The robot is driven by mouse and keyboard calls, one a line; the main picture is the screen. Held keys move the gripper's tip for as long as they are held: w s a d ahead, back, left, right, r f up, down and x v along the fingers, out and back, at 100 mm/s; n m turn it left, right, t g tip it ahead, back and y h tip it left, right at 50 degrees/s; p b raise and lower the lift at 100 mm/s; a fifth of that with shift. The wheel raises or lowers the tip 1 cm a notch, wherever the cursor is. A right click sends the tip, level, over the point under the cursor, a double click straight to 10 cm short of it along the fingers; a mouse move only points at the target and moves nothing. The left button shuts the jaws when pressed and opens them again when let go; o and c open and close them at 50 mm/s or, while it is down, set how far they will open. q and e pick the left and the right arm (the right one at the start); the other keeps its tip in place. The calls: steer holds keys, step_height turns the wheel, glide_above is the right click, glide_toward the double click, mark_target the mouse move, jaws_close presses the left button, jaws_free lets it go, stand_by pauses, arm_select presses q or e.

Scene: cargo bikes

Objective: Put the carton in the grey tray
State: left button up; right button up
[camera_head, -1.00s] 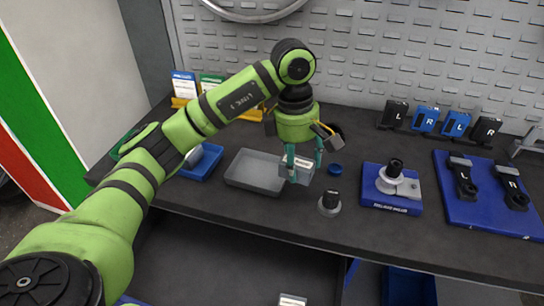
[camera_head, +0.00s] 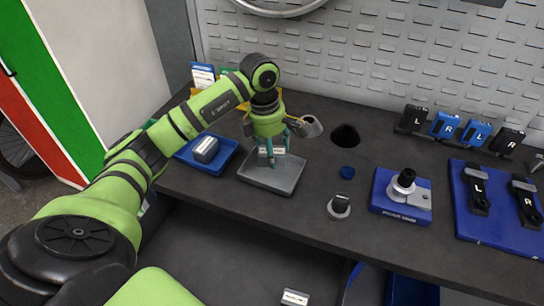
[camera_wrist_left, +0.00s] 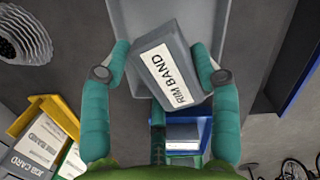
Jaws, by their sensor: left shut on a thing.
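The carton is a small grey box with a white label reading "RIM BAND" in the left wrist view (camera_wrist_left: 165,75). It sits between the two teal fingers of my left gripper (camera_wrist_left: 165,72). In the head view my left gripper (camera_head: 273,155) points down over the grey tray (camera_head: 278,186), shut on the carton (camera_head: 268,152), which is partly hidden by the fingers. The tray lies on the dark bench, and a part of it shows behind the carton in the wrist view (camera_wrist_left: 193,14). I cannot tell whether the carton touches the tray floor. My right gripper is not in view.
A blue tray (camera_head: 222,164) with a dark box (camera_head: 205,149) stands left of the grey tray. A hole (camera_head: 345,136) lies behind.

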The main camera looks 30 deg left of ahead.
arm_select(q)
step_height(320, 180, down, 3)
steer(key=shift+f+p, duration=0.1)
steer(key=shift+p, duration=0.5)
steer(key=shift+f, duration=0.5)
steer(key=o, duration=0.8)
steer(key=shift+f, duration=0.2)
steer(key=shift+o, duration=0.6)
steer(key=shift+r, duration=0.1)
